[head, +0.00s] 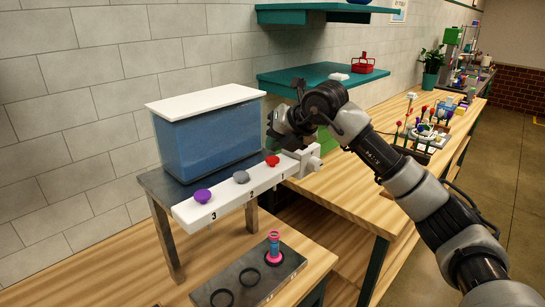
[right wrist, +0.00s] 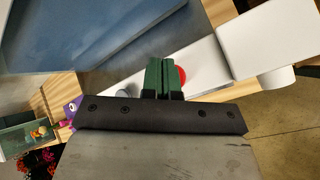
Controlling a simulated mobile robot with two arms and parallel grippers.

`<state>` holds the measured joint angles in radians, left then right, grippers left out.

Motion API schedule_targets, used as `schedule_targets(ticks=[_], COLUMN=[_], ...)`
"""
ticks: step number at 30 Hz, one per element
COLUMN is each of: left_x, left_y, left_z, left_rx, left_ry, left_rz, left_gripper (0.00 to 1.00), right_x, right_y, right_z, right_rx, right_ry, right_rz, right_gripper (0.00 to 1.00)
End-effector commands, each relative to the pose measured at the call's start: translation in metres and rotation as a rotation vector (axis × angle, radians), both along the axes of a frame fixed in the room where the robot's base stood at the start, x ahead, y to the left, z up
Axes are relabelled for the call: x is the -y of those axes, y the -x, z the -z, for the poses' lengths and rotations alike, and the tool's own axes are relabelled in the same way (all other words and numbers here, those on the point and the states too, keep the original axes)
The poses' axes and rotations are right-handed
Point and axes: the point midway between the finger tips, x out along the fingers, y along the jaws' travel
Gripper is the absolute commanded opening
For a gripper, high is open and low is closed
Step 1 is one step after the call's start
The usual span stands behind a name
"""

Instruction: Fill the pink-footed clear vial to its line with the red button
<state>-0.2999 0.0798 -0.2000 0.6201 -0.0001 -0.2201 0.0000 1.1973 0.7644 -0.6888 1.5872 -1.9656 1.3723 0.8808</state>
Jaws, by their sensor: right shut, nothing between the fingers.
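The pink-footed vial (head: 273,248) stands upright on a dark plate in the head view, below the white button bar (head: 222,198). Its middle looks blue; its line and exact level are too small to tell. The red button (head: 272,160) is on the bar above number 1; it also shows partly behind my fingers in the right wrist view (right wrist: 182,75). My right gripper (right wrist: 165,76) is shut and empty, its green fingers over the bar beside the red button. I cannot tell whether they touch it. My left gripper is not in view.
A blue-filled tank (head: 208,138) with a white lid stands behind the bar on a grey stand. A grey button (head: 241,177) and a purple button (head: 203,196) are on the bar. The dark plate (head: 224,286) bears black rings. A cluttered bench lies farther right.

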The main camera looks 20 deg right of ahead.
Motion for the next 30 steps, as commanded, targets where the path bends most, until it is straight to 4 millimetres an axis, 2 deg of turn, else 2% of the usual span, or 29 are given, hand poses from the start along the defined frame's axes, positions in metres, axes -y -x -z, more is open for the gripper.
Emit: schedule_targets(ticks=[8, 21, 30], left_x=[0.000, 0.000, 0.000], left_y=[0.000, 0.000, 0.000], left_z=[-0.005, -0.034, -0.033], left_rx=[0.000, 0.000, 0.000], left_ry=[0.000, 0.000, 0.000], left_rz=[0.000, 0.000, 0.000], left_gripper=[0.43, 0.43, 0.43], right_x=[0.000, 0.000, 0.000], right_y=[0.000, 0.000, 0.000], right_z=[-0.007, -0.049, -0.050], right_rx=[0.001, 0.001, 0.000], right_ry=[-0.001, 0.000, 0.000], right_rz=[0.000, 0.001, 0.000], right_gripper=[0.00, 0.00, 0.00])
